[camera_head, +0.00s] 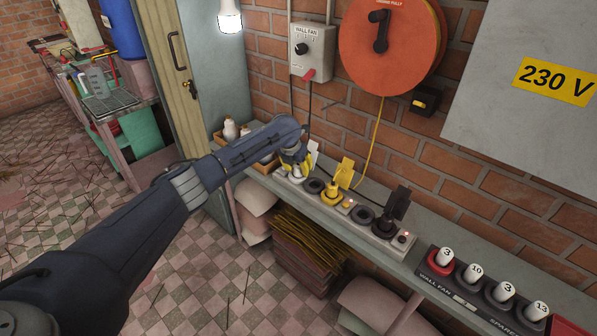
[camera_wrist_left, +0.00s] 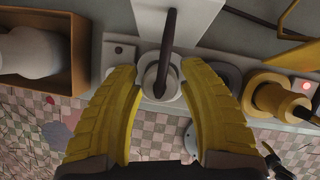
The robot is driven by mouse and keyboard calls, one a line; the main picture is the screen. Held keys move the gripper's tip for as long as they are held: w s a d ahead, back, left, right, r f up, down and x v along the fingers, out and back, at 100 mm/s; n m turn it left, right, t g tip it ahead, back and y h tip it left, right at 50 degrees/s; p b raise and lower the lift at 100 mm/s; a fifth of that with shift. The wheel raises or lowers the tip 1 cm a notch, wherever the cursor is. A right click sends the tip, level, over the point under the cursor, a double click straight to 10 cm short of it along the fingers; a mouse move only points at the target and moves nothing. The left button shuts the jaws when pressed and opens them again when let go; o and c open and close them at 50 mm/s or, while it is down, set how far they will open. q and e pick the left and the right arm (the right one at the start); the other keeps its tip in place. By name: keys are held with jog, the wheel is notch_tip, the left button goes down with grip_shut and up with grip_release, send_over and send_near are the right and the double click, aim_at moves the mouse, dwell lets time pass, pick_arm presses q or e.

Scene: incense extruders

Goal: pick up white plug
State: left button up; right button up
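The white plug (camera_wrist_left: 158,80) sits on the power strip, with a dark cable rising from its top. My left gripper (camera_wrist_left: 157,68) is open, one yellow finger on each side of the plug. I see small gaps between fingers and plug, and no clear grip. In the head view, my left gripper (camera_head: 294,164) is over the left end of the power strip (camera_head: 343,203), largely hiding the plug. A white tag (camera_head: 313,152) stands beside it. A small black and yellow shape lies low right in the wrist view; I cannot tell if it is my right gripper.
To the right on the strip are a yellow plug (camera_head: 332,190) with a yellow tag (camera_head: 344,172) and a black plug (camera_head: 384,226) with a black tag (camera_head: 398,203). A wooden box (camera_wrist_left: 78,50) with white items is close on the left. The brick wall is behind.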

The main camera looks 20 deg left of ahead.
pick_arm(q)
grip_shut()
jog(key=shift+r, duration=0.1)
notch_tip(320, 180, up, 19)
jog(key=shift+g, duration=0.3)
jog(key=shift+s+d+f, duration=0.6)
jog(key=shift+d+f, duration=0.55)
jog(key=shift+f, duration=1.5)
jog(key=shift+s+d+f, duration=0.6)
jog(key=shift+d+f, duration=0.6)
jog(key=shift+f, duration=1.5)
jog(key=shift+s+d+f, duration=0.6)
jog(key=shift+d+f, duration=0.55)
jog(key=shift+f, duration=1.5)
